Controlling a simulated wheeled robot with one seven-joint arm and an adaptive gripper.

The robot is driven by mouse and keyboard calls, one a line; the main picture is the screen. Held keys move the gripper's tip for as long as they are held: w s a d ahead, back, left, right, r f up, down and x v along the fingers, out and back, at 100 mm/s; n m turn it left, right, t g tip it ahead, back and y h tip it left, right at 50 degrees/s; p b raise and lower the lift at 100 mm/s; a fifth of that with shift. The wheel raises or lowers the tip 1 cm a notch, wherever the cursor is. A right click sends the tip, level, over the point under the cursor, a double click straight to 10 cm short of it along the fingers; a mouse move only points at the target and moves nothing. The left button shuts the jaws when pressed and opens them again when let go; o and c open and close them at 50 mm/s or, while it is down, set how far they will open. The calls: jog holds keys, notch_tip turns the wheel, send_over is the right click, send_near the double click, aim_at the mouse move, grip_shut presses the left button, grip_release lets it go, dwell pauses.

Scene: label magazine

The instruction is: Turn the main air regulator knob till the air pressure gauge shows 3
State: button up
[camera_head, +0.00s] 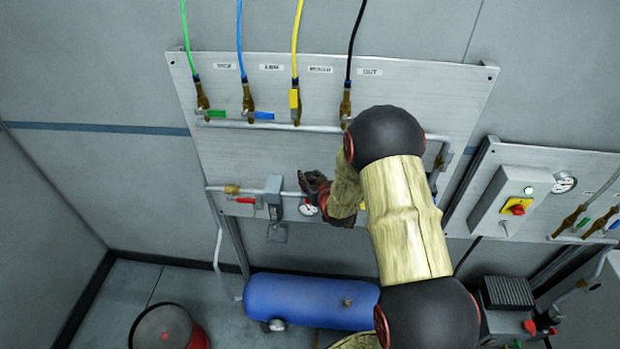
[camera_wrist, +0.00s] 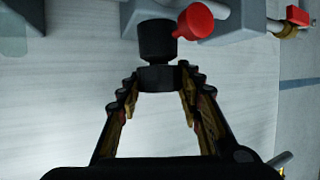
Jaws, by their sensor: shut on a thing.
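The main air regulator is a black, stepped cylinder (camera_wrist: 157,40) in the wrist view. Its lower black knob (camera_wrist: 158,77) sits between my fingertips. My gripper (camera_wrist: 158,84) is shut on this knob. In the head view my gripper (camera_head: 316,187) is at the lower pipe of the grey panel, and it and my arm hide the regulator there. The air pressure gauge (camera_head: 308,208) is a small white dial with red on it, just below my gripper. Its needle is too small to read. A red round part, likely the gauge seen from its side (camera_wrist: 195,20), shows beside the regulator in the wrist view.
A grey block (camera_head: 273,190) and a red-handled valve (camera_head: 245,200) sit left of the gauge. Colored hoses feed several valves above. A blue tank (camera_head: 305,301) lies below. A switch box (camera_head: 509,198) is on the right panel. The panel's middle is bare.

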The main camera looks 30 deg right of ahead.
jog(key=shift+d+n+y+b, duration=0.15)
jog(key=shift+n+y+b, duration=0.3)
jog(key=shift+n+y, duration=0.85)
jog(key=shift+n+y+p, duration=0.6)
jog(key=shift+n+y, duration=0.7)
jog(key=shift+y, duration=0.5)
jog(key=o, duration=1)
jog(key=shift+o, duration=0.8)
jog(key=shift+s, duration=0.1)
jog(key=v, duration=1.1)
jog(key=shift+s+r, duration=0.25)
jog(key=shift+r, duration=0.05)
